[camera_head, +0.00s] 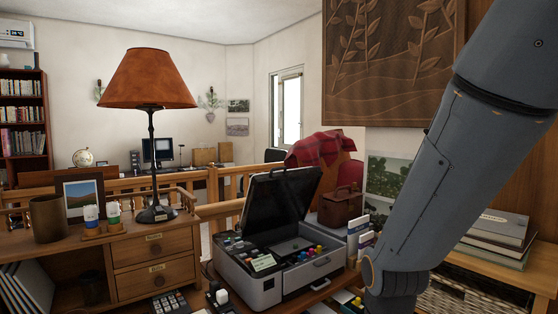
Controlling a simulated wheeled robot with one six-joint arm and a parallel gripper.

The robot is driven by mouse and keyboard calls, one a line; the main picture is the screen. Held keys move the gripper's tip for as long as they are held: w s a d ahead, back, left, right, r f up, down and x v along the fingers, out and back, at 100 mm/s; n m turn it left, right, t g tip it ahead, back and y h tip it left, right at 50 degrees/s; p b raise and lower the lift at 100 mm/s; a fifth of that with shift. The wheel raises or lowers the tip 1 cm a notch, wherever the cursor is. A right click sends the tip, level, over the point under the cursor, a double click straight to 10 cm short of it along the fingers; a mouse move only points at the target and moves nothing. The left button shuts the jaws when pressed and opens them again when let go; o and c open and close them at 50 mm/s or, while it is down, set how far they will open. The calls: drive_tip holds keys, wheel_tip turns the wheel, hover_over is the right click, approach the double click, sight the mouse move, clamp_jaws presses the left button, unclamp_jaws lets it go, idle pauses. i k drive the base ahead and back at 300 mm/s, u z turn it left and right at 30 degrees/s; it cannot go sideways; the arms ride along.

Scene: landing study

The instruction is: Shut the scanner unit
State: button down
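The scanner unit (284,284) is a grey box on a wooden surface right of the desk. Its dark lid (283,203) stands raised at the back, tilted up and open. A pale label (263,263) with writing, a row of dark blocks and several small coloured pieces (306,254) show along the top of the body, below the lid. My grey arm comes down from the upper right, and its lower part is to the right of the unit. My gripper is not in view; the arm runs out past the bottom edge.
A lamp (150,80) with an orange shade stands on the wooden desk (150,250) at left. A brown box (340,207) and small boxes (361,237) are close behind the unit's right side. A calculator (171,303) is at front. Books (497,229) lie at right.

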sight(277, 201)
drive_tip(key=u, duration=0.05)
drive_tip(key=i, duration=1.4)
drive_tip(key=z, duration=0.65)
